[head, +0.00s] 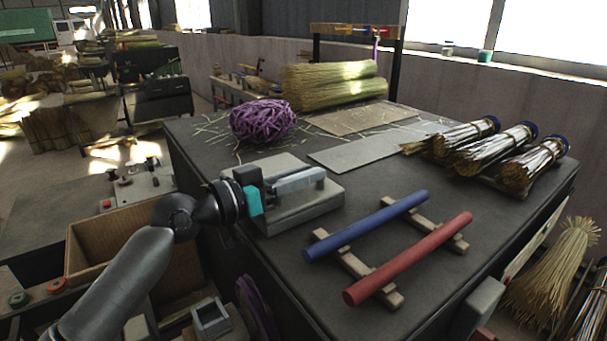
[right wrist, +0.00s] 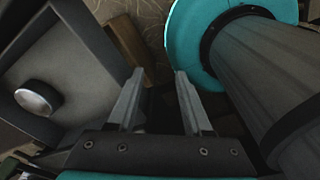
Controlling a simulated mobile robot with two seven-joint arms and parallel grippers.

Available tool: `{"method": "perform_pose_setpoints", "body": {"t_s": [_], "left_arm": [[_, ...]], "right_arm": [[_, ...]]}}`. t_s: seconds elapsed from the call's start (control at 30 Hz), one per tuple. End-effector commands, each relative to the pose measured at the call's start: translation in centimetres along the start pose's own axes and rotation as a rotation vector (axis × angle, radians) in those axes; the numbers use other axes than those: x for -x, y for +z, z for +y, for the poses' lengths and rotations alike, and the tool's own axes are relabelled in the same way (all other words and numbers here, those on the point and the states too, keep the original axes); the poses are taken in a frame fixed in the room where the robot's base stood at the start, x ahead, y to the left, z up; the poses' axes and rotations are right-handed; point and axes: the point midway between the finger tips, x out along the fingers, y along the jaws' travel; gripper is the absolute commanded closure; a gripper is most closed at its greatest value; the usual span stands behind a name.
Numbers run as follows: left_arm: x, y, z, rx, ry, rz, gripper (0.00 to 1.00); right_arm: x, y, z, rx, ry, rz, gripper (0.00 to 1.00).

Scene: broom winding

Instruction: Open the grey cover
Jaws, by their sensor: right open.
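A low, flat grey block (head: 303,210), which looks like the grey cover, sits at the left part of the dark workbench (head: 415,290). My left gripper (head: 308,179) comes in from the left and lies over the block's top. Its grey fingers point right; they overlap each other in this view, so I cannot tell whether they are open or whether they touch the block. My right gripper (right wrist: 159,75) shows only in the right wrist view. Its two fingers are apart with nothing between them.
A purple tangled bundle (head: 263,121) and straw (head: 335,85) lie behind the block. Blue (head: 368,226) and red (head: 410,257) rods rest on wooden supports to its right. Tied straw bundles (head: 495,150) lie at the far right. A wooden box (head: 95,238) stands left of the bench.

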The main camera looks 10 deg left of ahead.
Motion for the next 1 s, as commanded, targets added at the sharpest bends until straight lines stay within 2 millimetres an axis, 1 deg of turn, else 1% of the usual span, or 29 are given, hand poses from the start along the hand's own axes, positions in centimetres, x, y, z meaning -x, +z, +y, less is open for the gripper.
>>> {"method": "perform_pose_setpoints", "body": {"t_s": [0.03,0.27,1.0], "left_arm": [[0.02,0.0,-0.01,0.0,0.0,0.0,0.74],[0.03,0.0,0.01,0.0,0.0,0.0,1.0],[0.02,0.03,0.05,0.001,0.001,-0.001,1.0]], "right_arm": [[0.0,-0.02,-0.02,0.0,0.0,0.0,0.5],[0.0,-0.01,-0.05,0.0,-0.001,0.0,0.5],[0.0,0.01,-0.17,0.0,-0.002,-0.001,0.5]]}}
